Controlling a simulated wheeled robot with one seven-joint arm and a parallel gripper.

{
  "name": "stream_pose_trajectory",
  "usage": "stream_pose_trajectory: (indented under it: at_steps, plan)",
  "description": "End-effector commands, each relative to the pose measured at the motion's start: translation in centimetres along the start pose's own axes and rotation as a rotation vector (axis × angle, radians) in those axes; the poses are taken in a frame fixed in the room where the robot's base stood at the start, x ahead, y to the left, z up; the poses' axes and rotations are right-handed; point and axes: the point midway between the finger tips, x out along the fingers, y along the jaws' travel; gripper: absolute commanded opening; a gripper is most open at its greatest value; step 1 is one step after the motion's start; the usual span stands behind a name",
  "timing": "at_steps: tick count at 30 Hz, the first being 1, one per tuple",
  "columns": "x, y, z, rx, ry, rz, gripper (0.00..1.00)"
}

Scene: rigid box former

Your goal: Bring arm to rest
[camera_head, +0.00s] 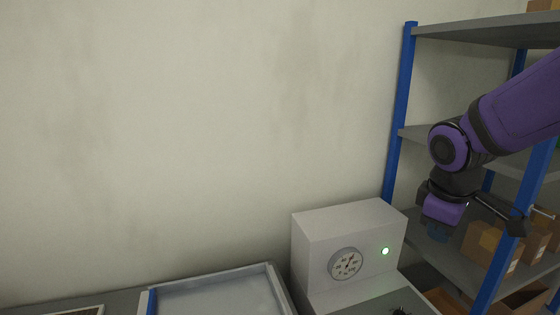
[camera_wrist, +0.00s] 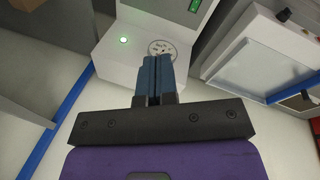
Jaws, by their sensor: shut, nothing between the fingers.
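My gripper shows in the wrist view (camera_wrist: 158,62), its two blue-grey fingers side by side and closed with nothing between them. In the head view my purple arm comes in from the right edge and bends down, with the gripper (camera_head: 440,232) hanging in front of the shelf rack. The fingers are small and partly dark there. The gripper is in the air, above and to the right of the white machine (camera_head: 345,225), apart from it. In the wrist view the machine (camera_wrist: 112,62) lies beyond the fingertips.
The white machine has a round dial (camera_head: 345,264) and a lit green lamp (camera_head: 385,251). A pale tray (camera_head: 215,274) lies to its left. A blue-posted shelf rack (camera_head: 398,110) with cardboard boxes (camera_head: 482,243) stands close behind my arm.

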Motion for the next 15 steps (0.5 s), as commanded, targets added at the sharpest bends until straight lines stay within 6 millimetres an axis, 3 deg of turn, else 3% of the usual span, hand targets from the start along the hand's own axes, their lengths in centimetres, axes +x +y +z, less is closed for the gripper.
stream_pose_trajectory:
  at_steps: [6,15]
  plan:
    - [-4.9,-1.1,3.4,0.279,0.090,0.027,0.00]
    - [-9.7,-3.5,8.0,0.628,0.233,-0.005,0.00]
